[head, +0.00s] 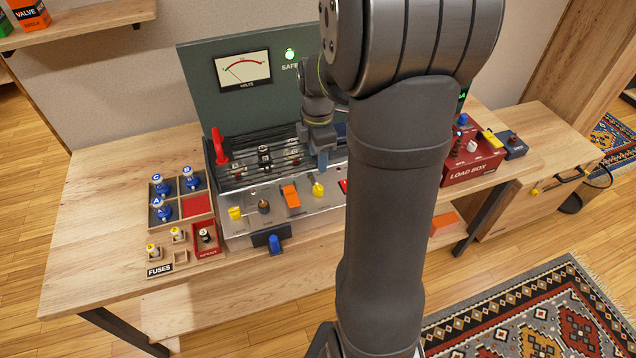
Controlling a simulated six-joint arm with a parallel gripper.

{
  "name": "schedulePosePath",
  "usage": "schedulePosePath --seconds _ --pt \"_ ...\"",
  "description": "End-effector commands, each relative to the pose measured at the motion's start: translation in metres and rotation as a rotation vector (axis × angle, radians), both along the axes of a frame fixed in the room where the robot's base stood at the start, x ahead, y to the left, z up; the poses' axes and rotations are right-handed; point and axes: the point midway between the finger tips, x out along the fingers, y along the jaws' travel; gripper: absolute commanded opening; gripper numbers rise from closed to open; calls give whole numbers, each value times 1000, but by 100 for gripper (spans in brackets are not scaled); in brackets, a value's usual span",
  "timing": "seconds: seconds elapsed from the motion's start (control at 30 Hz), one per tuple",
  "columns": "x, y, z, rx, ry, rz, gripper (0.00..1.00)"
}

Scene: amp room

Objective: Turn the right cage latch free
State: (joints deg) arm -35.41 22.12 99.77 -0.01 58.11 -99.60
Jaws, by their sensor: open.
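The amplifier chassis (275,222) stands on the workbench, with a cage of dark bars (245,169) over its top. A yellow turn-piece (317,189) sits at the right part of its front panel, and a similar yellow piece (235,213) sits at the left. I take these as the cage latches, but no label on them can be read. My gripper (322,166) points down just above and behind the right yellow piece. It is open; its fingertips are small here, and I cannot tell whether they touch the piece. My arm hides the chassis's right end.
An orange switch (291,195) and a dark knob (264,206) sit between the yellow pieces. A red lever (219,147) stands at the cage's left. A tube tray (180,197) is left of the chassis, a red load box (470,163) right.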

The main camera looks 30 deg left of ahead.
Motion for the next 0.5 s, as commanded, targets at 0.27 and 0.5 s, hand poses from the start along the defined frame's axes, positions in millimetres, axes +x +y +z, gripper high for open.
schedulePosePath --seconds 0.27,0.5 --pt "-1 0 -63 -3 3 0 47" --pt "0 0 -98 -1 1 0 47"
